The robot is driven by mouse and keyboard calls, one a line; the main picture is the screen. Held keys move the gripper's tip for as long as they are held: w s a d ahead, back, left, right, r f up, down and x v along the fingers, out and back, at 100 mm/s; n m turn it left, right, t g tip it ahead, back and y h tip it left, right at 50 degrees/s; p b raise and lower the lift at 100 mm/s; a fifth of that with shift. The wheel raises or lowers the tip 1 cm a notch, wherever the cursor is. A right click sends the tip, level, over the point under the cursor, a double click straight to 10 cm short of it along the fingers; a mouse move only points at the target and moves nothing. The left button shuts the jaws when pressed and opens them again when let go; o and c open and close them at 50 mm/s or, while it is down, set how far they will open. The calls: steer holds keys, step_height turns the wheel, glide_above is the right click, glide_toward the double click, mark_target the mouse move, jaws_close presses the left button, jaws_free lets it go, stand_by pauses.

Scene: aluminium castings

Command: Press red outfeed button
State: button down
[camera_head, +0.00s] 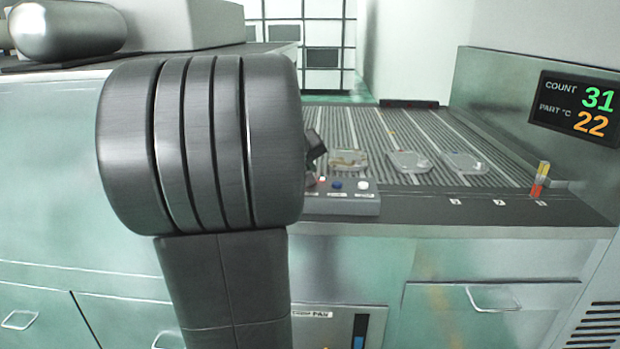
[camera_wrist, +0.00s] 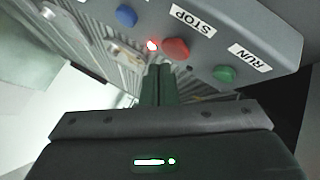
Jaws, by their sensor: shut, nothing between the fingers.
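The control box (camera_head: 345,206) stands at the front edge of the slatted conveyor; it also fills the top of the wrist view (camera_wrist: 260,22). On it, in the wrist view, is a red button (camera_wrist: 176,49) beside a STOP label, with a lit red lamp (camera_wrist: 151,45) next to it. A green button (camera_wrist: 224,74) sits by a RUN label, and a blue button (camera_wrist: 126,15) is further left. My gripper (camera_wrist: 158,70) is shut and empty, its tips appearing just below the red button and lamp. Whether they touch anything cannot be told. In the head view my arm hides part of the box.
Several flat castings (camera_head: 408,162) lie on the slatted conveyor (camera_head: 385,135). A small red and yellow post (camera_head: 538,180) stands at the conveyor's front right. A display (camera_head: 577,108) on the right wall reads count 31 and part °C 22.

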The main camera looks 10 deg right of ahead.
steer(key=shift+r, duration=0.1)
step_height(320, 180, up, 5)
steer(key=p, duration=0.4)
stand_by(0.3)
stand_by(0.5)
